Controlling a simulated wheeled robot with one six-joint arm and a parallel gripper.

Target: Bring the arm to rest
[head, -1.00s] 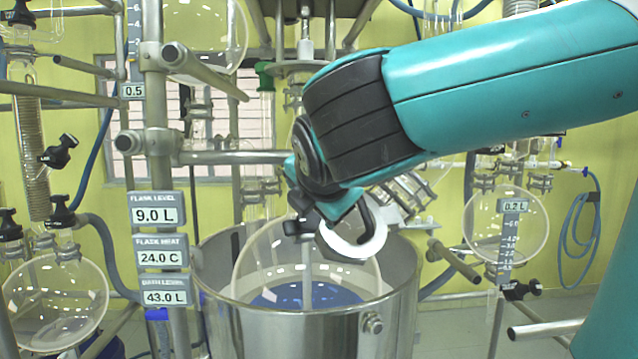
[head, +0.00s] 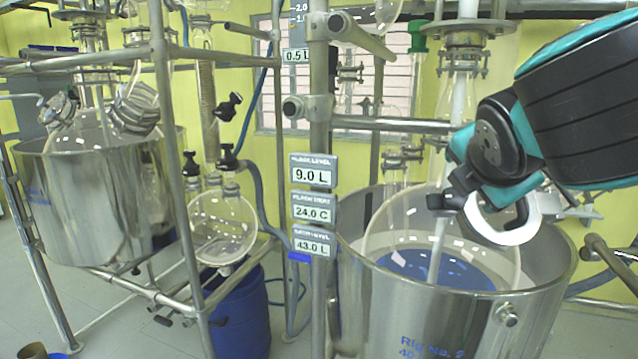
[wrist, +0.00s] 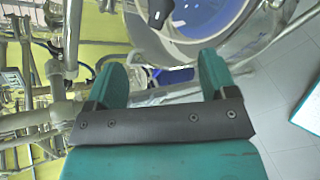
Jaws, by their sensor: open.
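My gripper (wrist: 160,85) shows in the wrist view with its two teal fingers spread apart and nothing between them. In the head view my teal and black arm reaches in from the right, and its wrist end is over the right steel bath (head: 450,320). The fingers are hard to make out in that view. A clear flask (head: 400,235) with blue liquid around its lower part sits in this bath. The bath rim and blue liquid also show at the top of the wrist view.
Metal frame posts (head: 320,120) stand close left of my arm, with readout plates for flask level (head: 311,171), heat and bath level. A second steel bath (head: 100,205), a round glass flask (head: 223,228) and a blue drum (head: 240,315) are farther left.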

